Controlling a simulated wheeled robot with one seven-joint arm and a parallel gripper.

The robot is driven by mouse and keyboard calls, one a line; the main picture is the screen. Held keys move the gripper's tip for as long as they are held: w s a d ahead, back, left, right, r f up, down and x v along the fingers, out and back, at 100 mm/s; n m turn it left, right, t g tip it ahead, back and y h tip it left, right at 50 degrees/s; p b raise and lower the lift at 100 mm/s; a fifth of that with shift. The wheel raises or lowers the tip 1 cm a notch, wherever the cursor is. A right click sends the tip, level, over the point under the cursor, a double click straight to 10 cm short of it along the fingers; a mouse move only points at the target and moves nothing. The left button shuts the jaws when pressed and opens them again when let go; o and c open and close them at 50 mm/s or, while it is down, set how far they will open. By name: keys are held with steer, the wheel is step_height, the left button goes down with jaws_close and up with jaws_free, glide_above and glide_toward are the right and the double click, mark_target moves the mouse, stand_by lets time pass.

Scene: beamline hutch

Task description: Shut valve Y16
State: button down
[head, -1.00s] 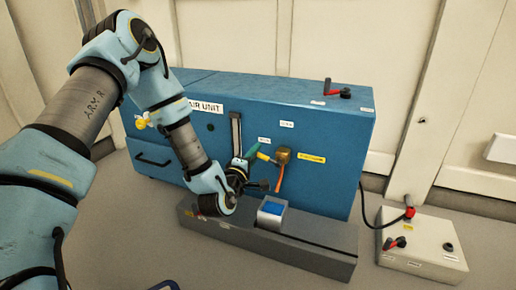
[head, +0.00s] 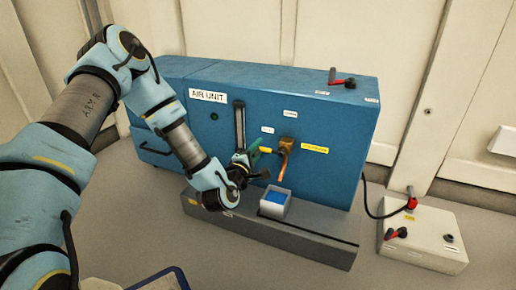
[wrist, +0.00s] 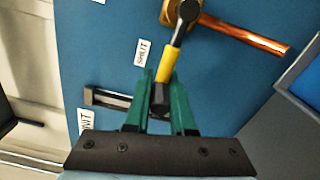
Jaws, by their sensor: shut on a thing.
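The valve has a brass body (head: 289,142) on the front of the blue air unit, with a copper pipe (head: 282,167) running down from it. Its lever has a yellow sleeve (wrist: 167,65) and a dark end. My gripper (head: 256,152) is shut on the lever end, left of the body; its green fingers (wrist: 163,88) flank the lever in the wrist view. There the lever stands roughly square to the copper pipe, beside a label reading SHUT (wrist: 142,52). The yellow tag (head: 315,149) right of the valve is too small to read.
A grey plinth (head: 310,246) with an open box (head: 275,205) holding something blue sits below my gripper. A red-handled switch (head: 341,80) is on the unit's top. A pale control box (head: 424,240) with a cable stands on the floor at right.

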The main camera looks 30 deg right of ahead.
steer(key=c, duration=0.8)
jaws_free()
steer(key=shift+o, duration=0.2)
steer(key=p+v, duration=0.3)
steer(key=v, duration=0.7)
steer(key=shift+s+a+p, duration=0.2)
steer(key=shift+a+p, duration=0.1)
steer(key=shift+a, duration=0.05)
